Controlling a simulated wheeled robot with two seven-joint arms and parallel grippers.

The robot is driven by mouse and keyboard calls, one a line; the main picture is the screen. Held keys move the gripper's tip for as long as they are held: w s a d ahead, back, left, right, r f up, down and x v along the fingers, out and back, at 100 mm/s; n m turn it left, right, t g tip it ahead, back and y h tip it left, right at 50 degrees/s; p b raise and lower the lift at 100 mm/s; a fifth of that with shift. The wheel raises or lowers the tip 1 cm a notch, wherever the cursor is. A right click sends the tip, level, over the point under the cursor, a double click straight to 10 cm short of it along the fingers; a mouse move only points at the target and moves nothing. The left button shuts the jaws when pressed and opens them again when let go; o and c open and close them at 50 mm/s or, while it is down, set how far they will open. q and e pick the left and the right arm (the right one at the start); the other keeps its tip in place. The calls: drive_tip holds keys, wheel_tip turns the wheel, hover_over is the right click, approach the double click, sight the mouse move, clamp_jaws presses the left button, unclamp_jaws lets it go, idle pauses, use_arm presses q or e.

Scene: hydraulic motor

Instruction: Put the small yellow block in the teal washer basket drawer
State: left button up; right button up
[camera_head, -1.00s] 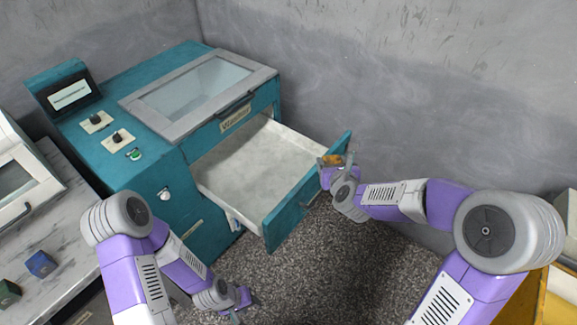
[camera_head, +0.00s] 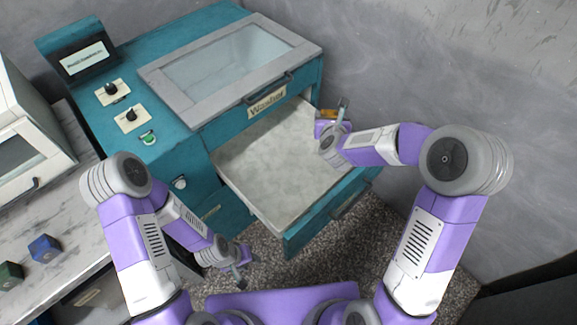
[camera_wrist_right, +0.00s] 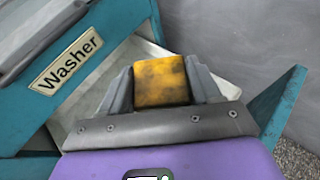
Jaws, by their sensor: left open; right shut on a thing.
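The small yellow block (camera_wrist_right: 161,82) is dark-stained and sits between the fingers of my right gripper (camera_wrist_right: 163,85), which is shut on it. In the head view the block (camera_head: 328,115) shows small at the tip of the right gripper (camera_head: 333,118), over the far right part of the open drawer. The washer basket drawer (camera_head: 275,172) is pulled out of the teal washer (camera_head: 190,135); its pale inside looks empty where visible. The arm hides part of its right side. My left gripper (camera_head: 239,272) is open and empty, low in front of the washer, apart from the drawer.
A marble counter (camera_head: 60,210) at left holds a blue cube (camera_head: 45,248) and a dark green cube (camera_head: 10,275). A white appliance (camera_head: 30,140) stands behind them. A grey wall (camera_head: 440,80) rises behind the drawer. Speckled floor shows below the drawer.

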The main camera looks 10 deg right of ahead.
drive_tip(key=w+f+m+g+h+b, duration=0.1)
drive_tip(key=w+f+m+h+b, duration=0.3)
drive_tip(key=f, duration=1)
drive_tip(key=b, duration=0.3)
hover_over(319, 162)
drive_tip(key=shift+g, duration=0.3)
wheel_tip(319, 162, down, 9)
drive_tip(key=shift+w+r, duration=0.1)
drive_tip(key=shift+w, duration=0.05)
wheel_tip(319, 162, down, 4)
drive_tip(key=shift+r+b, duration=0.1)
drive_tip(key=shift+b, duration=0.4)
drive_tip(key=shift+f, duration=0.3)
drive_tip(key=o, duration=1.4)
